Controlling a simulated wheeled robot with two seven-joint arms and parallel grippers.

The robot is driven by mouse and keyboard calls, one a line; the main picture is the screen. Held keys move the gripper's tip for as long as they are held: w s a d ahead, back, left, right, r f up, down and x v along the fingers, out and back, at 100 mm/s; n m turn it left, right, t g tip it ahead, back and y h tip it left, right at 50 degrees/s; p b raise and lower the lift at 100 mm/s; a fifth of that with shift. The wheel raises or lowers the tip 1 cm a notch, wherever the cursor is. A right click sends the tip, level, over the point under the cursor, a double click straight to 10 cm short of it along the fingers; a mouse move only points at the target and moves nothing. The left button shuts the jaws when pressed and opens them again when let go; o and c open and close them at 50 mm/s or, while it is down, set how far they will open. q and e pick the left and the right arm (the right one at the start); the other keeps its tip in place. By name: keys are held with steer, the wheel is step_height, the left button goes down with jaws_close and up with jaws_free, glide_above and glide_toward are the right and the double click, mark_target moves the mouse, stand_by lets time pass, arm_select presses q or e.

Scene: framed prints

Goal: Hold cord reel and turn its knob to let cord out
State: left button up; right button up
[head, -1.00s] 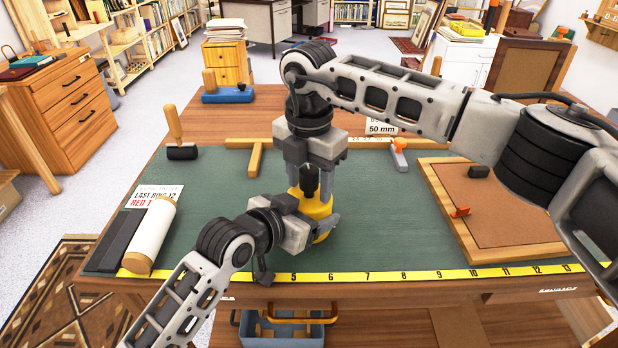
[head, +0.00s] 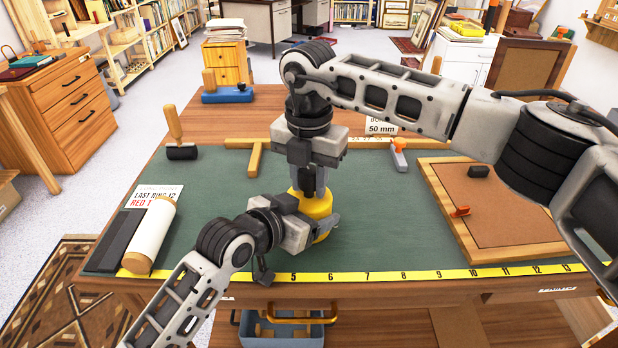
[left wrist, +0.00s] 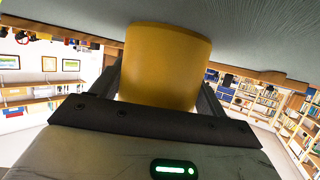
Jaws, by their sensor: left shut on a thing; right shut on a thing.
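The yellow cord reel (head: 318,205) stands near the front middle of the green mat. It also fills the top middle of the left wrist view (left wrist: 165,65), between two dark fingers. My left gripper (head: 322,228) comes in low from the front left and is shut on the reel's side. My right gripper (head: 310,188) points straight down from above and is shut on the knob at the reel's top. The knob itself is hidden by the fingers. I cannot make out any cord.
A yellow ruler strip (head: 400,276) runs along the mat's front edge. A white roll (head: 151,235) and dark bar lie left. A framed board (head: 510,215) lies right. A T-shaped wooden piece (head: 254,158) lies behind. The mat left of the reel is mostly clear.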

steer(key=n, duration=1.1)
steer(key=shift+n, duration=0.4)
steer(key=n, duration=0.5)
steer(key=shift+n, duration=0.3)
steer(key=n, duration=1.2)
steer(key=shift+n, duration=0.3)
steer(key=n, duration=0.5)
steer(key=shift+n, duration=0.3)
steer(key=n, duration=1.1)
steer(key=shift+n, duration=0.3)
